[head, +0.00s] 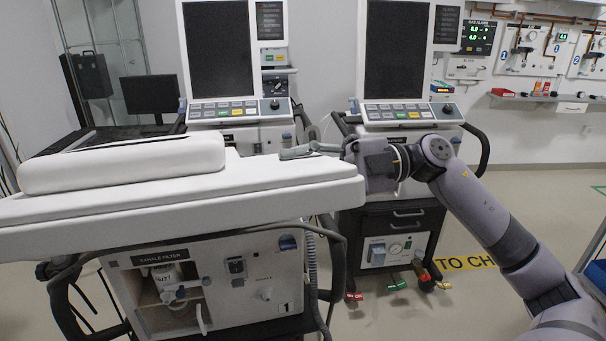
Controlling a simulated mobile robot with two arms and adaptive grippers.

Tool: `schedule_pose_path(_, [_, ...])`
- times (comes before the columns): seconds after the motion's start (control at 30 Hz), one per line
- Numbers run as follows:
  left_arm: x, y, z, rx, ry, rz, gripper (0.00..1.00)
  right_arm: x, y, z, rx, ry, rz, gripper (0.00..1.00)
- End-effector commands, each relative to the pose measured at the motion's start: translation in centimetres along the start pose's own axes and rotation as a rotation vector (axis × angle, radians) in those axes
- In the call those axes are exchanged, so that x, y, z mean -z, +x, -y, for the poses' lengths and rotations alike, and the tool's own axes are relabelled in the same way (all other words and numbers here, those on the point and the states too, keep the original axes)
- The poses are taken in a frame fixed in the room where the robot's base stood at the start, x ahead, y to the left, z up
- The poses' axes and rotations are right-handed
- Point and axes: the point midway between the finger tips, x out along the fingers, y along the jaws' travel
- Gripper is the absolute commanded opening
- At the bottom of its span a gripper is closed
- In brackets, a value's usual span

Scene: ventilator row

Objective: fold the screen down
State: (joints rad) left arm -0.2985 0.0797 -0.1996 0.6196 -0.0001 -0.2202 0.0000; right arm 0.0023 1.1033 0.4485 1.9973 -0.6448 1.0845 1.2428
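The nearest ventilator, with an "EXHALE FILTER" label and a "1" on its front, stands at the left. A white slab, which looks like its screen (230,183) seen from the back, lies almost flat across its top, with a raised white block on it. The display face is not in view. My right gripper (298,153) reaches in from the right, its fingers pointing left over the slab's right end. They look to be at or just above the surface; contact and finger gap cannot be told. My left gripper is not in view.
Two more ventilators stand behind with upright dark screens (218,50) (397,47) and keypads. A dark monitor (149,94) is at the back left. Gas panels and a shelf (545,98) line the right wall. Hoses hang by the nearest ventilator.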

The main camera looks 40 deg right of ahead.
Motion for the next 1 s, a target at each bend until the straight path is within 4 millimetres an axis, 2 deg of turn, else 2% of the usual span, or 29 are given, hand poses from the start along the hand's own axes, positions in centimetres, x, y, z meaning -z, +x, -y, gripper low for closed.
schedule_pose_path(0.1, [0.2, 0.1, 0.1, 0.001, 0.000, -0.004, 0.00, -0.5, 0.0, 0.5, 0.007, 0.023, 0.006, 0.00])
schedule_pose_path(0.13, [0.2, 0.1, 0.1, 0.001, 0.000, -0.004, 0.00, -0.5, 0.0, 0.5, 0.007, 0.023, 0.006, 0.48])
schedule_pose_path(0.3, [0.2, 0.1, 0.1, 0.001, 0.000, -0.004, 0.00, -0.5, 0.0, 0.3, 0.004, 0.018, 0.006, 0.59])
schedule_pose_path(0.67, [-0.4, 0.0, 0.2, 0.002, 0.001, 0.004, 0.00, -0.3, -0.3, 0.1, 0.000, 0.011, 0.004, 0.60])
schedule_pose_path(0.77, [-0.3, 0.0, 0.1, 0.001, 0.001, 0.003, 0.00, -0.3, -1.3, 0.1, -0.001, 0.012, 0.005, 0.60])
schedule_pose_path(1.0, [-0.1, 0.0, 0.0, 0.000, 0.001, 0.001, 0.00, -0.4, -6.3, 0.1, -0.002, 0.015, 0.006, 0.60])
